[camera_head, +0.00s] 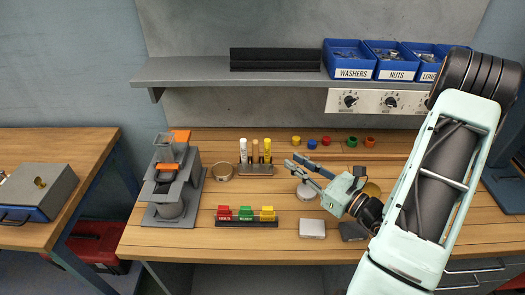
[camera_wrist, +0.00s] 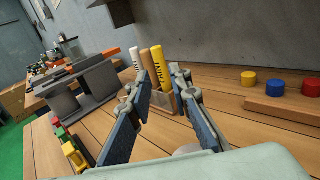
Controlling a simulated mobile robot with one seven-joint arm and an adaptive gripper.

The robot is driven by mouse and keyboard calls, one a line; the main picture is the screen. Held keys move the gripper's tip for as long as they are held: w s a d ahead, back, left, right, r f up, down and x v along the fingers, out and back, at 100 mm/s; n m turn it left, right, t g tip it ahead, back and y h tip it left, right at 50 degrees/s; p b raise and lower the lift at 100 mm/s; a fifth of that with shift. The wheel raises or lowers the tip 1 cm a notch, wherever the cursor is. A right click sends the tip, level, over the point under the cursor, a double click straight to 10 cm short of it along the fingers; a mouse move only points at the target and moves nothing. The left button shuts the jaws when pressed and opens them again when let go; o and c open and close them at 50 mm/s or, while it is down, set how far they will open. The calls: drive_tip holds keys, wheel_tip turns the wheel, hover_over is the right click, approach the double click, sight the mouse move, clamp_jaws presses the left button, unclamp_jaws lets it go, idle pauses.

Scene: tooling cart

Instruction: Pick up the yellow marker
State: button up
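The yellow marker (camera_head: 267,149) stands upright at the right end of a small holder (camera_head: 256,170) on the workbench. A white marker (camera_head: 243,149) and a tan one (camera_head: 255,150) stand to its left. In the wrist view the yellow marker (camera_wrist: 159,66) leans across the picture just beyond my fingers, with the holder (camera_wrist: 164,102) partly hidden behind the left finger. My gripper (camera_head: 296,164) is open and empty, its two blue-padded fingers apart, to the right of the marker and not touching it. The gripper also shows in the wrist view (camera_wrist: 161,95).
Coloured blocks (camera_head: 246,216) in a tray lie in front. Several coloured round pieces (camera_head: 326,141) stand behind my gripper. A shelf (camera_head: 200,72) with blue bins (camera_head: 350,60) hangs above.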

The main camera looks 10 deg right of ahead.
sight(267, 156)
drive_tip(key=p+x, duration=0.2)
drive_tip(key=x, duration=0.7)
drive_tip(key=shift+w+a+r, duration=0.2)
drive_tip(key=shift+w+a, duration=0.05)
drive_tip(key=shift+a, duration=0.1)
clamp_jaws()
